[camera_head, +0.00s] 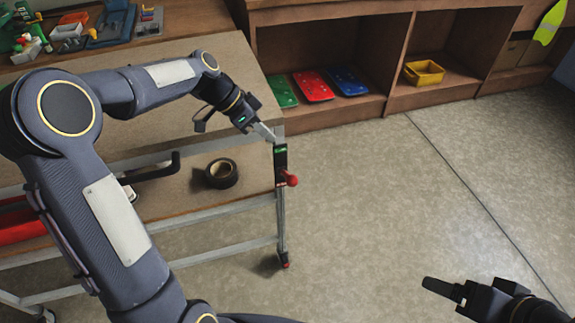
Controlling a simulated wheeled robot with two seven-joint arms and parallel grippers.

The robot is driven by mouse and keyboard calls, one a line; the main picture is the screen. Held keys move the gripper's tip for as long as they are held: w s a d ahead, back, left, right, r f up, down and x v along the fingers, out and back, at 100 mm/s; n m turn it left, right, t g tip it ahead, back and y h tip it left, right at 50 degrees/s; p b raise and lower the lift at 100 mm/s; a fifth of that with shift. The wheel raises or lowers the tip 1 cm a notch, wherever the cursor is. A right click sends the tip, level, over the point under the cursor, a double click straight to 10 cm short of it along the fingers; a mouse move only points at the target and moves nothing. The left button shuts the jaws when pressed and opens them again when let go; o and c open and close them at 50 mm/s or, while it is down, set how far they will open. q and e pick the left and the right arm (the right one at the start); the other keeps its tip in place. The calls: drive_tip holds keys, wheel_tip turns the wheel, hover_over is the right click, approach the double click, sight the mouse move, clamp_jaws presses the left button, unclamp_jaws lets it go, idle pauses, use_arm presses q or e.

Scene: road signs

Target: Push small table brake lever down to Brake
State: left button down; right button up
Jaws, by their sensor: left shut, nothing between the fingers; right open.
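The small table (137,134) stands at the left with a light brown top and grey metal legs. At its near right corner leg is a black brake housing with a green mark (281,152). A red lever knob (290,179) sticks out to the right just below it. My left gripper (268,135) is shut and empty, its tips just above and left of the housing at the table corner; I cannot tell whether they touch it. My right gripper (442,290) is at the lower right, open and empty, far from the table.
A roll of dark tape (221,173) and a black handle (152,167) are on the lower shelf. A wooden shelf unit (395,60) behind holds green, red and blue plates and a yellow bin (424,72). The floor (400,200) right of the table is clear.

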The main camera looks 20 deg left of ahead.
use_arm(q)
hover_over(288, 177)
drive_tip(key=w, duration=0.2)
drive_tip(key=f, duration=0.7)
drive_tip(key=shift+s+a+p, duration=0.15)
drive_tip(key=shift+a+p, duration=0.15)
drive_tip(key=shift+p, duration=0.05)
drive_tip(key=shift+s+d+f, duration=0.1)
drive_tip(key=shift+s+f, duration=0.05)
drive_tip(key=shift+f, duration=0.45)
drive_tip(key=shift+s+f, duration=0.15)
drive_tip(key=shift+f, duration=0.45)
drive_tip(key=shift+s+f, duration=0.2)
drive_tip(key=shift+f, duration=0.65)
